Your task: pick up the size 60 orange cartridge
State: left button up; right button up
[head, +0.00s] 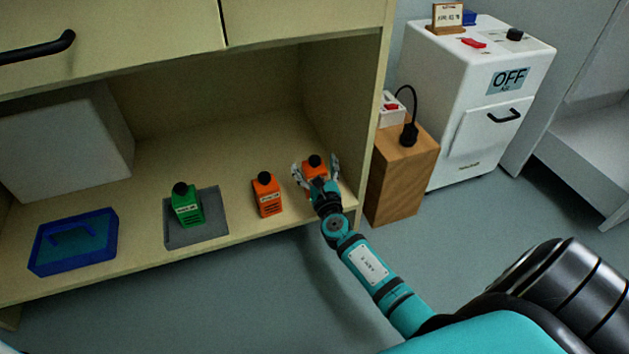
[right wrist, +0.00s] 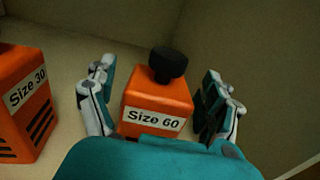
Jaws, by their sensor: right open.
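The size 60 orange cartridge (right wrist: 157,100) stands upright with a black knob on top and a white "Size 60" label. In the head view the same cartridge (head: 314,167) is at the right end of the shelf, partly hidden by my gripper. My right gripper (head: 316,170) is open, with one finger on each side of the cartridge. In the right wrist view the open fingers (right wrist: 158,100) flank it, with a gap showing at the left finger; contact on the right is unclear. My left gripper is not in view.
A size 30 orange cartridge (right wrist: 28,100) stands just left, also in the head view (head: 267,196). A green cartridge (head: 187,206) stands on a grey mat (head: 215,233). A blue tray (head: 45,262) is farther left. The cabinet's side wall (head: 355,110) is close on the right.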

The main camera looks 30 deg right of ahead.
jog(key=shift+r, duration=0.1)
jog(key=c, duration=1.5)
